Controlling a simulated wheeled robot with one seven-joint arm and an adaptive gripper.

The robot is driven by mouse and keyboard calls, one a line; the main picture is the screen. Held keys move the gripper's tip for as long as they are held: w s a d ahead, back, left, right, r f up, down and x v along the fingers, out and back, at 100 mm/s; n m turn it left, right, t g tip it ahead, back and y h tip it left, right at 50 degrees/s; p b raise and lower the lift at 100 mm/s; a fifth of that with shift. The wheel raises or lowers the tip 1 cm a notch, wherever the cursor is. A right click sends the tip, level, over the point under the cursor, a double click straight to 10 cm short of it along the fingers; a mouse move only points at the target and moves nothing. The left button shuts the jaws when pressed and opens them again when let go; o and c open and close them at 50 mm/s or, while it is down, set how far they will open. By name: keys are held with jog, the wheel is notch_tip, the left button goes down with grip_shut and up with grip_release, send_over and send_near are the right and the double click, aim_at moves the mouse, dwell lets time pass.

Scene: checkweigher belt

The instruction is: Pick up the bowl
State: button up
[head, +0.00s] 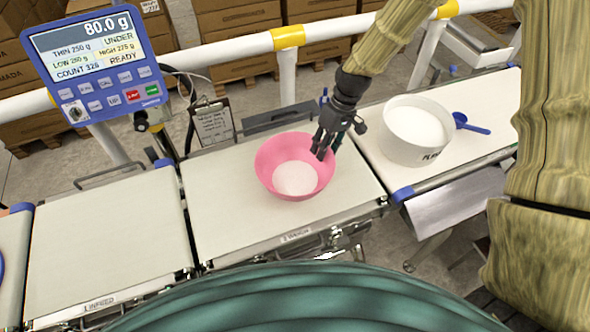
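The pink bowl (268,163) sits on the middle belt section, with some white powder (295,178) in its bottom. My dark gripper (326,150) comes down from the upper right, with its fingers at the bowl's right rim. The fingertips overlap the rim in this view. I cannot tell whether they are closed on the rim or just beside it. The bowl looks level and appears to rest on the belt.
A white tub (408,153) of white powder and a blue scoop (470,124) are on the right belt. A display (98,62) at upper left reads 80.0 g, UNDER. A white railing (235,47) runs behind. The left belt (105,240) is clear.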

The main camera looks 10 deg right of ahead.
jog(key=shift+a+f, duration=0.1)
jog(key=shift+f, duration=0.2)
grip_shut()
jog(key=shift+r, duration=0.15)
